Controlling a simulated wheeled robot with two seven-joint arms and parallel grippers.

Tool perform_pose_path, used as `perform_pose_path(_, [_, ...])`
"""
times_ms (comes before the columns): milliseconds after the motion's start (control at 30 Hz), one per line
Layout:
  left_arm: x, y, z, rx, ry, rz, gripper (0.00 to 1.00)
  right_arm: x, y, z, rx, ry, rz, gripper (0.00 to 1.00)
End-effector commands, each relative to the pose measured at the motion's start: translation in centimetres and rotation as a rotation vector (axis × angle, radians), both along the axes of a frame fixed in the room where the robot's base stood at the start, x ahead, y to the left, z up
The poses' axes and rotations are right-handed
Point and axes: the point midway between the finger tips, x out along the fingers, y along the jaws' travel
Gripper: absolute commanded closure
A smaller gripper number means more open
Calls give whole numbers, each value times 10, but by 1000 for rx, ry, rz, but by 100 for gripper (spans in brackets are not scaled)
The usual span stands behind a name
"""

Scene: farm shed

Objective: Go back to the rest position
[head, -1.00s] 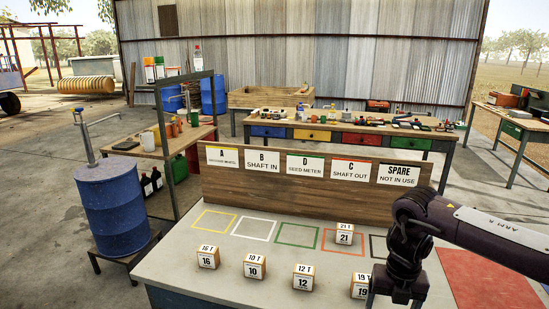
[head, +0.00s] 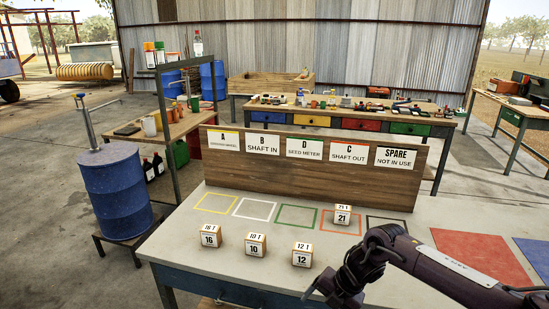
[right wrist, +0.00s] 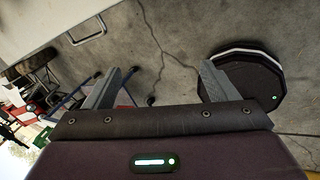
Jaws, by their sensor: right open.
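My right gripper (right wrist: 161,70) is open and empty in the right wrist view, with bare concrete floor between its fingers. In the head view my right arm comes in from the right and its gripper (head: 325,290) hangs by the front edge of the grey table (head: 180,240). Wooden blocks marked 16 (head: 210,237), 10 (head: 255,246) and 12 (head: 302,255) stand in a row near that edge. A block marked 21 (head: 342,216) stands at the orange outlined square. The block marked 19 is not visible now. My left gripper is not in view.
A wooden board with labels (head: 300,185) stands along the table's back. A blue barrel (head: 115,190) is on the left. Red (head: 480,255) and blue mats lie on the right. In the right wrist view a drawer handle (right wrist: 86,32) is at upper left.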

Motion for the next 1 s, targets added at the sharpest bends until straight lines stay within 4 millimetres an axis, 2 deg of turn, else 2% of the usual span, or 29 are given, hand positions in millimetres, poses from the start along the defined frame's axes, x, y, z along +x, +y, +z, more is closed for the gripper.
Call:
perform_pose_path(33, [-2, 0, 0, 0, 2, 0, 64, -3, 17, -21, 61, 21, -58, 20])
perform_pose_path(100, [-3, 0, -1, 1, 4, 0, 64, -2, 39, -45, 159, 44, -174, 20])
perform_pose_path(233, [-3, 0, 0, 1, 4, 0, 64, -5, 65, -97, 323, 112, -441, 20])
perform_pose_path(367, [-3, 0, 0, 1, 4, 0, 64, -23, 65, -162, 436, 204, -759, 20])
perform_pose_path(467, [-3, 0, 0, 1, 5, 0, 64, -54, 49, -221, 479, 284, -1032, 20])
perform_pose_path(500, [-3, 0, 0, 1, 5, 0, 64, -71, 39, -246, 484, 314, -1144, 20])
perform_pose_path(567, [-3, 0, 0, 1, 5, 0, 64, -99, 24, -278, 480, 353, -1296, 20])
perform_pose_path(600, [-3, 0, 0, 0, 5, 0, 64, -120, 14, -299, 471, 377, -1390, 20])
perform_pose_path(667, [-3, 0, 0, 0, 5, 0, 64, -152, -2, -327, 450, 406, -1521, 20])
perform_pose_path(700, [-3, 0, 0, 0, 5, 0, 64, -176, -12, -344, 429, 424, -1604, 20])
perform_pose_path(767, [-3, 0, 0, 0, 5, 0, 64, -213, -27, -367, 395, 446, -1723, 20])
perform_pose_path(900, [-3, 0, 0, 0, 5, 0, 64, -306, -59, -410, 291, 483, -1972, 20])
perform_pose_path(1000, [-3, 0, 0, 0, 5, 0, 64, -369, -77, -430, 209, 495, -2119, 20])
